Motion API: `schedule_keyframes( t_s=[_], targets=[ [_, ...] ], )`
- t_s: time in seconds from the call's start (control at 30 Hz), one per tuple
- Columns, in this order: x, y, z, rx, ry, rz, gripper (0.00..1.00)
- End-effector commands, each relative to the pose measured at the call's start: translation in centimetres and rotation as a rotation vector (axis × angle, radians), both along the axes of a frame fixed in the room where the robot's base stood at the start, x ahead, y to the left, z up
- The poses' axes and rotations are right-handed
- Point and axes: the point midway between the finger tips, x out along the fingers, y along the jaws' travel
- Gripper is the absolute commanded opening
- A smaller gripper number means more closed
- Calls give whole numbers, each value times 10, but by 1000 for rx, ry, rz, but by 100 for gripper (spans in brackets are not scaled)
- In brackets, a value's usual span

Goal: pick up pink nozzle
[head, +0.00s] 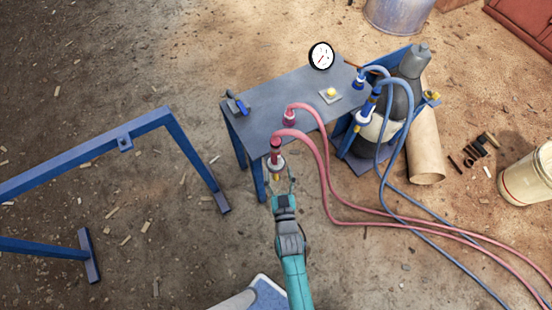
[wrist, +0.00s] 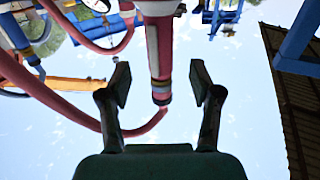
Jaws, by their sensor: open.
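The pink nozzle (head: 275,153) stands at the front edge of a grey metal table (head: 255,122), in a white ring-shaped holder (head: 276,163), with its yellowish tip showing below. A pink hose (head: 315,155) runs from its top. My gripper (head: 283,184) is open and empty, just below and in front of the nozzle. In the wrist view the pink nozzle (wrist: 158,45) comes down from the top, and its banded end lies between my gripper's spread fingers (wrist: 159,80). Gaps show on both sides; the depth between them is hard to judge.
A second pink fitting (head: 289,118), a blue nozzle (head: 365,113), a gauge (head: 321,55) and a yellow button (head: 331,92) are at the table. Gas cylinders (head: 402,95) stand at right. A blue frame (head: 160,122) stands left. Hoses cross the floor at right.

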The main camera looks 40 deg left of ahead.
Motion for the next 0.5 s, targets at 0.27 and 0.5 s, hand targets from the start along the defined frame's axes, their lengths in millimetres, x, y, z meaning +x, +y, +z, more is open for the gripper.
schedule_keyframes(
  t_s=[0.27, 0.5],
  targets=[
    [16, 16, 0, -1, 1, -1, 64],
    [36, 36, -1, 1, -1, -1, 64]
  ],
)
